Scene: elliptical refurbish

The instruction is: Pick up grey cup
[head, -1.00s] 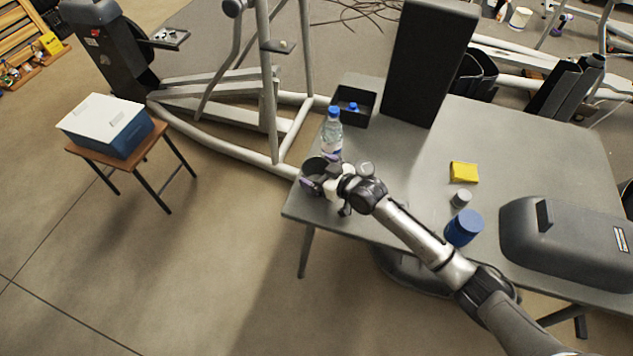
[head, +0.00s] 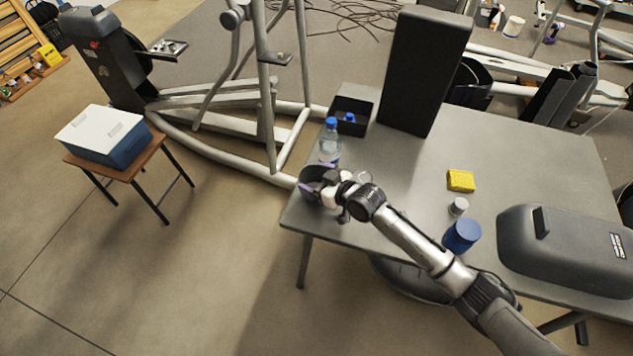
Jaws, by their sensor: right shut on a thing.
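The grey cup (head: 312,176) is a dark grey, round vessel near the left corner of the grey table (head: 400,160). My right gripper (head: 318,186) reaches it from the right and is shut on it. The gripper hides part of the cup, so I cannot tell whether its base touches the table. My left gripper is not in view.
A water bottle (head: 329,148) stands just behind the cup. A black bin (head: 370,117) and a tall black panel (head: 425,70) are further back. A yellow sponge (head: 460,181), small grey can (head: 459,206), blue container (head: 461,236) and dark case (head: 565,250) occupy the right.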

